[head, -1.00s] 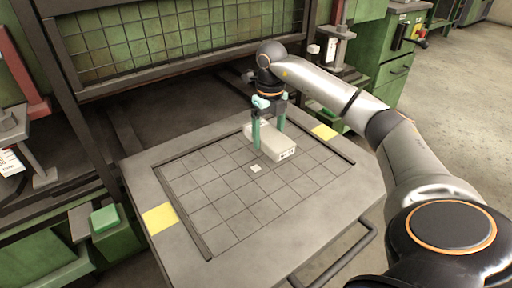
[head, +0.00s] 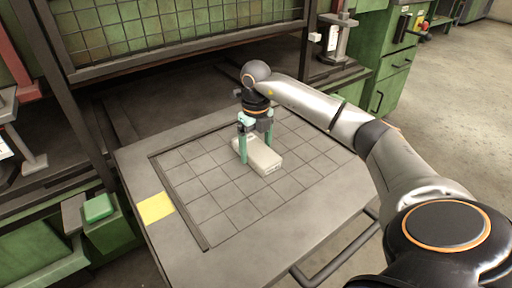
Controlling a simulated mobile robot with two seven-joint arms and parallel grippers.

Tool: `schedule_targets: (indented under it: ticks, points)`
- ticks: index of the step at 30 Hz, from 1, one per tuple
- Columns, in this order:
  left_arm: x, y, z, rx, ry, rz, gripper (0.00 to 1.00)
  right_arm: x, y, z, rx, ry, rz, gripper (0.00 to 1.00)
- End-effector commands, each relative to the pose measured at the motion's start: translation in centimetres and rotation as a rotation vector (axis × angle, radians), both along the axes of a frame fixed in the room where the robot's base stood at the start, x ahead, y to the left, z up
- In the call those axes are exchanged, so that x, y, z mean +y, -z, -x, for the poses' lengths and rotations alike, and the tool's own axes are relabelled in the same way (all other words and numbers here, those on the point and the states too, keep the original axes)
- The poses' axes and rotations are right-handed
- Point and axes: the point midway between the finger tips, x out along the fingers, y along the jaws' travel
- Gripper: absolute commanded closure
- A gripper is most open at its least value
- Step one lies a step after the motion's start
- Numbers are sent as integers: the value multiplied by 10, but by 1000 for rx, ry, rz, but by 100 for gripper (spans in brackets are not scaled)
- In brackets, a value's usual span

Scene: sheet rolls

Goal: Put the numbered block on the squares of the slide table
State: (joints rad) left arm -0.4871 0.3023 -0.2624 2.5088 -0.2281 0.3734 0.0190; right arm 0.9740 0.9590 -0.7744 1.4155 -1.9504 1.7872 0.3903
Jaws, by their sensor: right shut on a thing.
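The numbered block (head: 263,160) is a pale, boxy piece over the middle squares of the slide table (head: 185,258). Small dark marking shows on its near end, too small to read. My right gripper (head: 256,146) points down with its green fingers on either side of the block, shut on it. I cannot tell whether the block touches the table surface or hangs just above it. The table is grey with a grid of dark lines. The left gripper is not in view.
A yellow patch (head: 155,207) marks the table's left side. A dark machine frame with a wire mesh (head: 175,38) stands behind the table. A green button box (head: 98,209) is at the left. Squares around the block are bare.

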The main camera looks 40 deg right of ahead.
Motion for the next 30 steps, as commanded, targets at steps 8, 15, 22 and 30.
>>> schedule_targets:
  ticks: [8, 15, 22, 30]
  points:
    - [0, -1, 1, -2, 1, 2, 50, 0, 2, 0, 1, 0, 1, 0]
    - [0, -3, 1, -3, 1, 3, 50, 0, -5, 0, 0, 0, 0, 0]
    - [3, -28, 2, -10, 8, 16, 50, -1, -49, 0, -2, 0, 0, 0]
    - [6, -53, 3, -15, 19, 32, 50, 0, -103, 0, -1, 0, 0, 0]
